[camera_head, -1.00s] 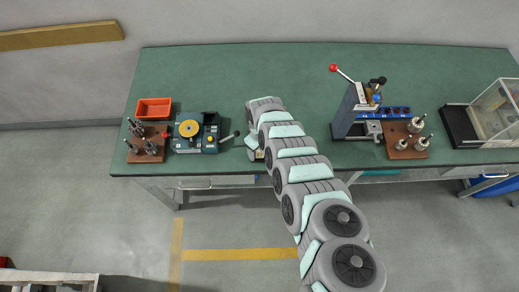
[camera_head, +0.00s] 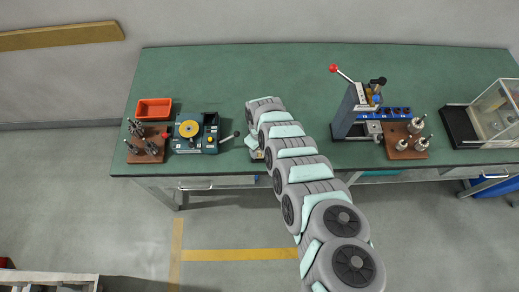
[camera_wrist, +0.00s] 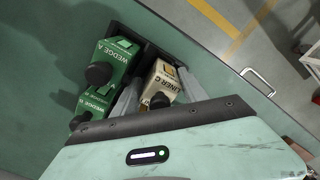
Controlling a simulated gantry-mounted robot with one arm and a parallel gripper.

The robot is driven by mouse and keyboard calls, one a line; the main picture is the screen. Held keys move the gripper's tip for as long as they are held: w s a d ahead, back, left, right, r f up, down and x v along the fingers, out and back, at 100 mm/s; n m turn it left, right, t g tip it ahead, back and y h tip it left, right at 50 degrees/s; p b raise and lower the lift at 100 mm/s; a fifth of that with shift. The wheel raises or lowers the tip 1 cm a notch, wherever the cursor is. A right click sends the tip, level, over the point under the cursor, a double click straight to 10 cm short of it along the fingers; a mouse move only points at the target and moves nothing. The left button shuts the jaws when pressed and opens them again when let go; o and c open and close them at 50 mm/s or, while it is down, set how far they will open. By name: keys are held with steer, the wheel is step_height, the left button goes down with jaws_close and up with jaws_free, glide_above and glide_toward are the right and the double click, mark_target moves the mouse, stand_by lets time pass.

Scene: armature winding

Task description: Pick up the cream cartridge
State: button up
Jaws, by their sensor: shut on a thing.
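The cream cartridge (camera_wrist: 163,77), marked "LINER C", sits in a black holder (camera_wrist: 152,48) in the wrist view, with a dark round knob on its near end. My gripper (camera_wrist: 158,80) has one finger on each side of it and is shut on it. I cannot tell whether the cartridge is lifted at all. In the head view my arm hides the cartridge and the gripper.
Green cartridges stand close left of my fingers, one marked "WEDGE A" (camera_wrist: 115,58) and another below it (camera_wrist: 93,103). In the head view a winding device (camera_head: 195,132) is to the left and a lever press (camera_head: 350,110) to the right. The back middle of the green bench (camera_head: 230,70) is clear.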

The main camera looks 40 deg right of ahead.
steer(key=shift+w+d+r+p, duration=0.1)
steer(key=shift+r+p, duration=0.2)
steer(key=shift+r, duration=0.55)
step_height(320, 180, up, 18)
steer(key=p, duration=0.1)
steer(key=shift+r, duration=0.15)
stand_by(0.6)
